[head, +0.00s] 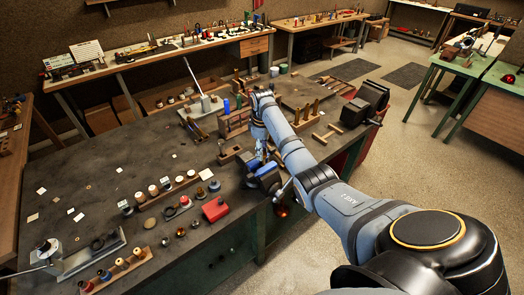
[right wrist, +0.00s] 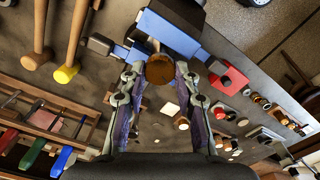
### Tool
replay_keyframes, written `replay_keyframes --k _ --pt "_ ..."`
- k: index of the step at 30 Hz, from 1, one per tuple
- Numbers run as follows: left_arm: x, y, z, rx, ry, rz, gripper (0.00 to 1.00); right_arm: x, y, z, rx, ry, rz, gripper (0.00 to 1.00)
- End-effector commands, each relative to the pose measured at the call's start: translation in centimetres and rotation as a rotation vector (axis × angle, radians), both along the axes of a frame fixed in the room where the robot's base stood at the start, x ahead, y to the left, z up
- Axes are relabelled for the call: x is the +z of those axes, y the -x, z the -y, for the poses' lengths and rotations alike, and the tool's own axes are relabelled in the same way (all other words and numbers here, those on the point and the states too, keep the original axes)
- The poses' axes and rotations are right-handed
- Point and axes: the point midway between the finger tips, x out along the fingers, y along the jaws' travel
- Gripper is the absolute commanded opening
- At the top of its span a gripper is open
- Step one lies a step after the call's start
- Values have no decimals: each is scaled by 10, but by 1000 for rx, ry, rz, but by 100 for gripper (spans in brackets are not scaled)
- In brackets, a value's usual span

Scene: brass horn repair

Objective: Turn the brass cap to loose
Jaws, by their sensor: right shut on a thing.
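The brass cap (right wrist: 160,69) shows in the right wrist view as a round brown disc seen end-on, beside the blue vise (right wrist: 165,32). My right gripper (right wrist: 160,77) has one finger on each side of the cap and is shut on it. In the head view my right gripper (head: 262,150) points down just behind the blue vise (head: 264,181) at the bench's front edge. The cap is hidden there by the gripper and arm. Whether the cap is tight or loose cannot be told. My left gripper is not in view.
Mallets with a yellow one (right wrist: 66,75) and a wooden rack of coloured-handled tools (right wrist: 40,125) lie near the gripper. A red box (head: 215,209) and several small jars stand left of the vise. A large dark vise (head: 366,102) is at the right end. The bench's left middle is mostly clear.

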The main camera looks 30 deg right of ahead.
Motion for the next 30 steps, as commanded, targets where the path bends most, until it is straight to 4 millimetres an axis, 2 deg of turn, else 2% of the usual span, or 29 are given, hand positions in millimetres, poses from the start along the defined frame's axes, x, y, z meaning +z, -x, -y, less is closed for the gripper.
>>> replay_keyframes --k 6,15,30 --pt "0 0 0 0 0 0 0 0 0 -1 179 0 0 0" --pt "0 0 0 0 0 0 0 0 1 -1 351 -1 1 0" --pt "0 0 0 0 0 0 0 0 1 -1 430 -1 1 0"
